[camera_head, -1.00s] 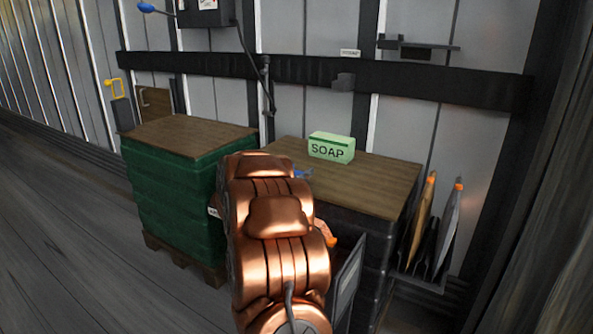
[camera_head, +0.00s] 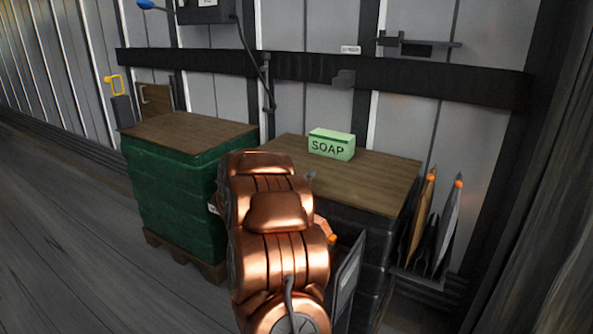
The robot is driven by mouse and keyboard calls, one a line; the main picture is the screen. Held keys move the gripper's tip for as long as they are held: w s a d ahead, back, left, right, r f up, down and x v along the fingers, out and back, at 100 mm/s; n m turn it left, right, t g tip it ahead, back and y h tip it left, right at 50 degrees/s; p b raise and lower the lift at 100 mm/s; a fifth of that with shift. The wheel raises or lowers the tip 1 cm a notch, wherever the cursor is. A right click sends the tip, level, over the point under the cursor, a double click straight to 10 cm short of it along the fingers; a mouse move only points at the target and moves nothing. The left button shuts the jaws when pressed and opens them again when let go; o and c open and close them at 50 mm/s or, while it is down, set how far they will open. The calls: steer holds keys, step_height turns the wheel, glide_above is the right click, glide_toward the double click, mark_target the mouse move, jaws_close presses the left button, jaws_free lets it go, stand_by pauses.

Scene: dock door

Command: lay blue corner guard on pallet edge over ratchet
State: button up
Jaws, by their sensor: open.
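My copper arm (camera_head: 275,230) stands in front of the two pallet loads and covers the middle of the view. My gripper is almost wholly hidden behind it; a small grey sliver (camera_head: 311,175) beside the arm, over the right load's wooden top, seems to be part of it, and it is open. I do not see the blue corner guard now. An orange piece (camera_head: 321,226), perhaps part of the ratchet, shows at the arm's right side, against the right pallet load (camera_head: 390,185). Whether anything lies between my fingers is hidden.
A green SOAP box (camera_head: 331,144) stands on the right load's top. A green-wrapped pallet load (camera_head: 175,190) with a wooden top stands at the left. A rack with orange-tipped items (camera_head: 435,225) is at the right. The floor at left is clear.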

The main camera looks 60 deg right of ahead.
steer(key=shift+r, duration=0.3)
steer(key=a+p, duration=0.2)
steer(key=a, duration=1)
steer(key=shift+s+r, duration=0.25)
steer(key=shift+w, duration=0.1)
